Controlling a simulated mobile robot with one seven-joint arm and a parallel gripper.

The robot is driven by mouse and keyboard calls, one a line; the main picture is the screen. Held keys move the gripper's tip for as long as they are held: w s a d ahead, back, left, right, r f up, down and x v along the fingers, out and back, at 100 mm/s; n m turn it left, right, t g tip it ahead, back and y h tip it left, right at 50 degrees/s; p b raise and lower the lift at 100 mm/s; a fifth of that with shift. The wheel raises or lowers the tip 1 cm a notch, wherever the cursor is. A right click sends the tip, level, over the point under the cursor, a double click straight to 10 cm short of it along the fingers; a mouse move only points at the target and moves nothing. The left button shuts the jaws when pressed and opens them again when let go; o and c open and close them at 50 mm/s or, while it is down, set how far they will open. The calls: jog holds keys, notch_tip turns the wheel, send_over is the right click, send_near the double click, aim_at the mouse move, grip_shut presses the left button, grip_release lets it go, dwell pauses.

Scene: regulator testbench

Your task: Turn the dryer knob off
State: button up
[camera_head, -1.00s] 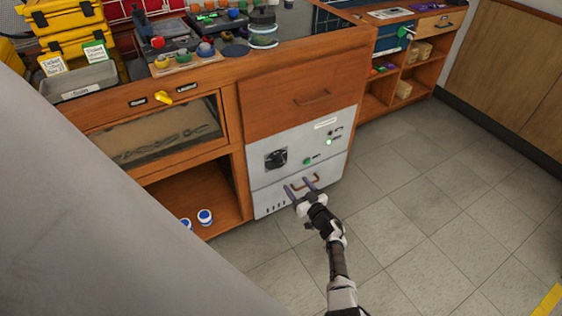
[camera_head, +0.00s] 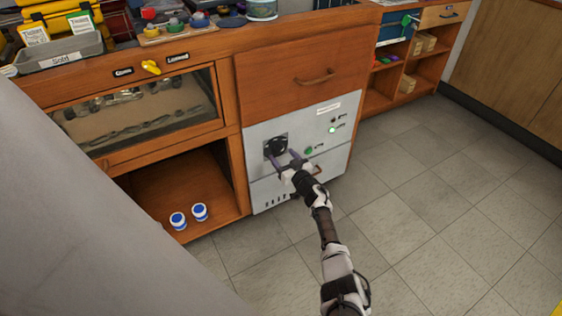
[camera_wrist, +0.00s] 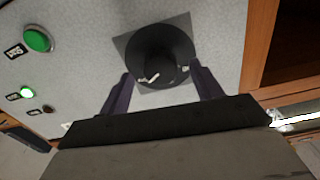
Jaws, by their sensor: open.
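The dryer (camera_head: 262,137) is a light grey panel built into the wooden bench, below a drawer. Its black round knob (camera_head: 277,147) sits on a dark square plate at the panel's left. In the wrist view the knob (camera_wrist: 160,58) shows a white pointer mark at its lower left. My gripper (camera_head: 283,158) is at the panel, its purple fingers spread on either side of the knob. In the wrist view my gripper (camera_wrist: 160,88) is open, with the knob between the fingers; I cannot tell whether they touch it.
A green button (camera_head: 309,150) and a lit green lamp (camera_head: 332,129) are right of the knob. A wooden drawer (camera_head: 300,75) with a handle is above. Two blue-and-white jars (camera_head: 189,216) stand on the open shelf at left. The tiled floor (camera_head: 430,190) at right is clear.

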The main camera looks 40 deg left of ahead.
jog(key=shift+b+x, duration=0.75)
jog(key=shift+x, duration=0.35)
jog(key=c, duration=1)
